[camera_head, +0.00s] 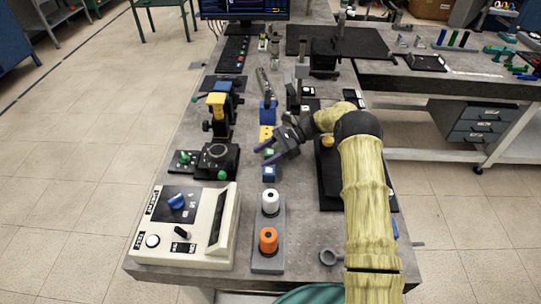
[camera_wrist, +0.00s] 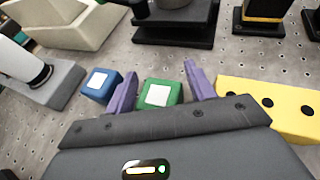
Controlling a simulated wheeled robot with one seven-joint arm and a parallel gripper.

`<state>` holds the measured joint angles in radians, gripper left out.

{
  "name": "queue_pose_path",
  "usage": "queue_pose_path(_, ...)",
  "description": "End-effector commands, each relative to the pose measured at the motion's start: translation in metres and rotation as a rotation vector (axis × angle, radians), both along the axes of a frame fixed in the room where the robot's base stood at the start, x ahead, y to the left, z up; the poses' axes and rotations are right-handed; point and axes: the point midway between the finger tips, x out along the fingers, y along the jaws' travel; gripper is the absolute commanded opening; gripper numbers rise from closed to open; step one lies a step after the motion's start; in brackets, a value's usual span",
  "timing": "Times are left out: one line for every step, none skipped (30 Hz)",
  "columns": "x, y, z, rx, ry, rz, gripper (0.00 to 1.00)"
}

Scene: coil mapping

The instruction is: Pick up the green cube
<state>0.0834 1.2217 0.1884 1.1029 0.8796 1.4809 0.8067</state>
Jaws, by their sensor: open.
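The green cube (camera_wrist: 160,93), with a pale square on its face, sits on the grey perforated table top. In the wrist view it appears between the two purple fingers of my gripper (camera_wrist: 161,80), with a gap on each side. My gripper is open and holds nothing. In the head view the gripper (camera_head: 266,152) reaches in from the right, and the green cube (camera_head: 268,154) shows small between its fingertips. I cannot tell exactly how low the fingers are beside it.
A blue cube (camera_wrist: 98,84) sits close left of the fingers. A yellow block with black holes (camera_wrist: 280,104) lies close on the right. A grey holder (camera_head: 268,262) with white and orange spools, a cream control box (camera_head: 225,192) and a black knobbed stand (camera_head: 219,160) stand nearby.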

Motion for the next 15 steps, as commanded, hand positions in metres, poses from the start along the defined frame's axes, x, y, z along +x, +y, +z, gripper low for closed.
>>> queue_pose_path(0.0001, -0.0002, 0.0001, 0.000, 0.000, 0.000, 0.54)
queue_pose_path(0.0001, -0.0002, 0.0001, 0.000, 0.000, 0.000, 0.54)
queue_pose_path(0.0001, -0.0002, 0.0001, 0.000, 0.000, 0.000, 0.54)
queue_pose_path(0.0001, -0.0003, 0.0001, 0.000, 0.000, 0.000, 0.54)
queue_pose_path(0.0001, -0.0003, 0.0001, 0.000, 0.000, 0.000, 0.54)
queue_pose_path(0.0001, -0.0003, 0.0001, 0.000, 0.000, 0.000, 0.54)
queue_pose_path(0.0001, -0.0003, 0.0001, 0.000, 0.000, 0.000, 0.54)
queue_pose_path(0.0001, -0.0003, 0.0001, 0.000, 0.000, 0.000, 0.54)
queue_pose_path(0.0001, -0.0003, 0.0001, 0.000, 0.000, 0.000, 0.50)
queue_pose_path(0.0001, -0.0003, 0.0002, 0.000, 0.000, 0.000, 0.45)
queue_pose_path(0.0001, -0.0003, 0.0002, 0.000, 0.000, 0.000, 0.39)
queue_pose_path(0.0001, -0.0003, 0.0002, 0.000, 0.000, 0.000, 0.31)
queue_pose_path(0.0001, -0.0003, 0.0002, 0.000, 0.000, 0.000, 0.25)
queue_pose_path(0.0001, -0.0003, 0.0002, 0.000, 0.000, 0.000, 0.23)
queue_pose_path(0.0002, -0.0002, 0.0003, 0.000, 0.000, 0.000, 0.23)
